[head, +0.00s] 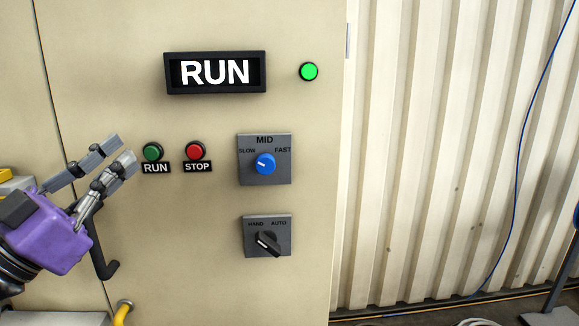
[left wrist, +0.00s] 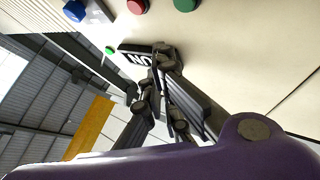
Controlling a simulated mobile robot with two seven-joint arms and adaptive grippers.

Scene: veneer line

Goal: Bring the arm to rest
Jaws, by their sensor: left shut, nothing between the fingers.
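My left gripper (head: 124,150) has a purple body and grey fingers and is shut with nothing between the fingers. It is in front of the cabinet, left of the green RUN button (head: 152,152); I cannot tell how far it is from the panel. Its fingers also show in the left wrist view (left wrist: 157,75), overlapping the RUN display there. The display (head: 215,72) reads RUN and the round lamp (head: 308,71) is lit green. The red STOP button (head: 195,151) is right of the RUN button. My right gripper is not in view.
A blue knob (head: 265,164) sits on the SLOW-FAST plate marked MID. Below it, a black HAND-AUTO selector (head: 268,243) sits on the cabinet (head: 200,285). A black handle (head: 106,266) is below my gripper. A corrugated wall (head: 420,150) and hanging blue cable (head: 517,180) are at right.

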